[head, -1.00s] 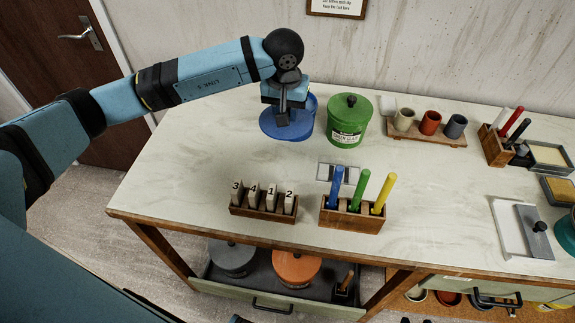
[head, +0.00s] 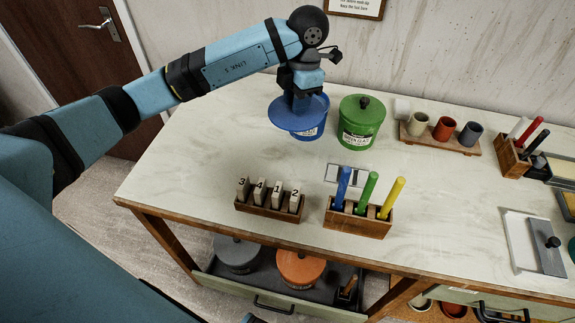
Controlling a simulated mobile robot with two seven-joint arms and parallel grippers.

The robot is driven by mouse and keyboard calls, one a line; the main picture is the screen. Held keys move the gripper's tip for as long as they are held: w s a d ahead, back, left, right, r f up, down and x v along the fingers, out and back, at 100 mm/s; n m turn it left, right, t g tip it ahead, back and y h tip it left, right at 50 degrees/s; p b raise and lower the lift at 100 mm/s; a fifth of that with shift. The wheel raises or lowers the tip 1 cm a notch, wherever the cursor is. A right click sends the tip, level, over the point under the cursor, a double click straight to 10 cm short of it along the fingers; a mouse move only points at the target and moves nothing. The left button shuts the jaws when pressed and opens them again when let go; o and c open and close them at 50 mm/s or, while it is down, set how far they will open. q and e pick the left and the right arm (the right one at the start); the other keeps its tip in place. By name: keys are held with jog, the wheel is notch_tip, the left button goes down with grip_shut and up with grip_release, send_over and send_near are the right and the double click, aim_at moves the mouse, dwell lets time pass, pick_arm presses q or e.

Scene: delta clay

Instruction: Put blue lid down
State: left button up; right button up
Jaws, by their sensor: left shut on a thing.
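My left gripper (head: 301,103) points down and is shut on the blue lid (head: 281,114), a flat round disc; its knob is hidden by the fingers. The lid is held in front of the labelled blue tub (head: 313,131) in the head view and covers much of its top. The lid sits off to the tub's left; I cannot tell whether they touch. The blue tub stands on the table (head: 205,165), left of the lidded green tub (head: 361,124). My right gripper is not in view.
A rack of numbered tags (head: 270,205) and a wooden holder with coloured sticks (head: 358,217) stand at the front. Cups on a board (head: 440,135) stand at the back right. The table's left part is clear. An open drawer (head: 270,300) below holds grey and orange lidded tubs.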

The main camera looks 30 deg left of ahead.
pick_arm(q)
jog(key=n, duration=0.5)
jog(key=shift+s+a+r+h, duration=0.15)
jog(key=shift+a+h, duration=0.05)
jog(key=shift+h, duration=0.1)
jog(key=n, duration=0.4)
jog(key=shift+s+a+r+n+h, duration=0.1)
jog(key=shift+a+r+n+h, duration=0.1)
jog(key=shift+n+h, duration=0.15)
jog(key=n, duration=0.6)
jog(key=shift+s+a+r+n+h, duration=0.2)
jog(key=shift+a+r+n+h, duration=0.05)
jog(key=n, duration=0.4)
jog(key=shift+s+a+r+t+b, duration=0.1)
jog(key=shift+a+t+b, duration=0.1)
jog(key=shift+t+b, duration=0.15)
jog(key=shift+n, duration=0.3)
notch_tip(320, 180, down, 15)
jog(key=shift+r+p, duration=0.2)
jog(key=shift+p, duration=0.15)
jog(key=shift+f, duration=2.6)
jog(key=shift+f, duration=0.15)
jog(key=o, duration=0.9)
